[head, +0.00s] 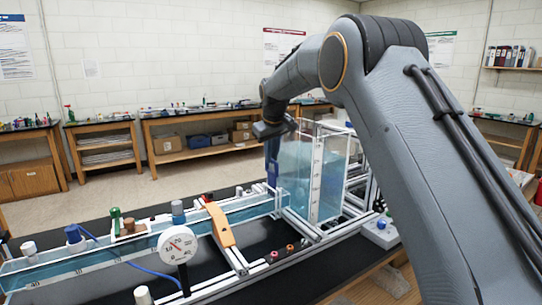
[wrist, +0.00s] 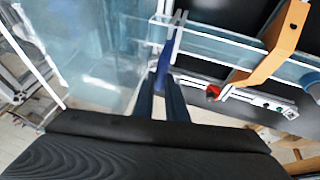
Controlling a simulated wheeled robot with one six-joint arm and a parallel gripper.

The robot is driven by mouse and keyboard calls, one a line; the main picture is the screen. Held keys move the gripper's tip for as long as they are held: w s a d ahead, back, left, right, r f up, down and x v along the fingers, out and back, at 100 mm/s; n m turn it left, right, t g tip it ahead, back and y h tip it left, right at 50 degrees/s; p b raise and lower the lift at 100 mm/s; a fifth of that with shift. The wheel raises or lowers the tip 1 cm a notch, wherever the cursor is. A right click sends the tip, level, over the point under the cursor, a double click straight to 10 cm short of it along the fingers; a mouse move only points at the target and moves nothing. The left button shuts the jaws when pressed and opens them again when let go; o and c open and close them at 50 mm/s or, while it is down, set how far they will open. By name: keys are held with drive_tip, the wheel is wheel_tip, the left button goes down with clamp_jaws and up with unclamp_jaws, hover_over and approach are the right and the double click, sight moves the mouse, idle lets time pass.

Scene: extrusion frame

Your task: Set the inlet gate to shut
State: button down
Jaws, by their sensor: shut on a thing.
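The inlet gate appears to be the blue upright piece (head: 272,172) where the water channel meets the tall clear tank. Its blue top also shows in the wrist view (wrist: 164,62), between my fingertips. My gripper (wrist: 158,84) is shut on this blue piece, its two dark fingers close together on either side. In the head view my arm reaches over the tank from the right, and its dark wrist is above the gate. The fingers are small there and hard to make out. The gate's lower edge and its exact height are not clear.
The clear tank (head: 318,170) holds water and stands right beside the gate. An orange bracket (head: 219,224) spans the channel (head: 240,210). A round dial gauge (head: 177,245) stands in front. Benches line the back wall, with open floor between.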

sight(271, 172)
drive_tip(key=shift+f, duration=0.1)
wheel_tip(271, 172, down, 6)
drive_tip(key=b, duration=0.3)
drive_tip(key=shift+r, duration=0.25)
drive_tip(key=shift+s, duration=0.1)
drive_tip(key=c, duration=1.8)
unclamp_jaws()
drive_tip(key=shift+a, duration=0.1)
drive_tip(key=shift+o, duration=0.2)
drive_tip(key=shift+r, duration=0.1)
drive_tip(key=shift+r, duration=0.1)
